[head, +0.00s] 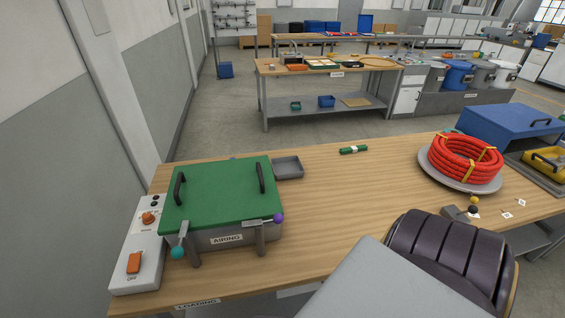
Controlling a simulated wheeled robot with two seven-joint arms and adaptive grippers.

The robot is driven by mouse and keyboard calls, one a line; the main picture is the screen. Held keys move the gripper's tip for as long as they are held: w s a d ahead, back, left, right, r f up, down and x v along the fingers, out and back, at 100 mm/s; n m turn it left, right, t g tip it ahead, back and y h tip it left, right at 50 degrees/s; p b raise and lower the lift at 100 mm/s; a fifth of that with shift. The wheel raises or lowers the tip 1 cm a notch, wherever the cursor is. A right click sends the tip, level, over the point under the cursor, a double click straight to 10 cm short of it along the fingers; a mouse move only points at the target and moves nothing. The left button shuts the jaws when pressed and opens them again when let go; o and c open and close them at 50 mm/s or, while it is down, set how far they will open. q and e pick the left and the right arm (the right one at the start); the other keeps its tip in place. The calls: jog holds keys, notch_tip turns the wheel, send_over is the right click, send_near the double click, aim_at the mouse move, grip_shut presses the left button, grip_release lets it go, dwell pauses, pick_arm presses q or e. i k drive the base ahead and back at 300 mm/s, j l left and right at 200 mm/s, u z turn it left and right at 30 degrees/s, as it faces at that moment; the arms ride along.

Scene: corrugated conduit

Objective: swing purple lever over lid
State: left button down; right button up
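Two black handles stand on the lid. The purple lever (278,218) is a short arm with a purple ball knob at the lid's front right corner, by a metal post (261,239). Its knob points right, beside the lid's edge. A second lever with a teal knob (177,252) is at the front left corner, its knob towards the front. Neither of my grippers is in view.
A control box (138,257) with orange switches stands left of the lid. A small grey tray (288,167) is behind it to the right. Red coiled conduit (464,158) sits on a grey disc at right. The table's middle is clear.

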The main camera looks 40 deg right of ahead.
aim_at(278, 218)
jog(key=l+z, duration=0.15)
jog(key=z, duration=0.95)
